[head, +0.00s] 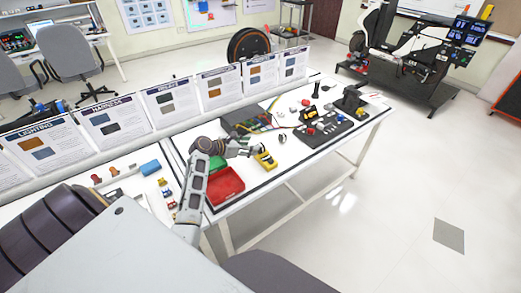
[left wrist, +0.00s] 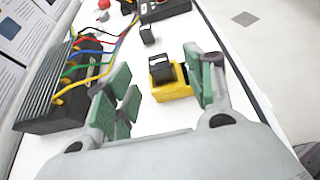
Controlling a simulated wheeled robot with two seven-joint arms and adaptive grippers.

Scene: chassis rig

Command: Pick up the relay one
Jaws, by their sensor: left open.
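A black block with a pale edge (left wrist: 161,68), which looks like a relay, sits in a yellow holder (left wrist: 172,93) on the white table in the left wrist view. The yellow holder also shows in the head view (head: 266,161). A second, smaller black block (left wrist: 147,35) stands alone farther off; I cannot tell which one is relay one. My left gripper (left wrist: 157,72) is open, with green-padded fingers on either side of the first block's direction; nothing is held. In the head view my left gripper (head: 254,149) is just left of the yellow holder. My right gripper is not seen.
A ribbed black box with coloured wires (left wrist: 65,80) lies left of the gripper. A black board with parts (head: 325,130) lies to the right. Upright signs (head: 170,103) line the table's back.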

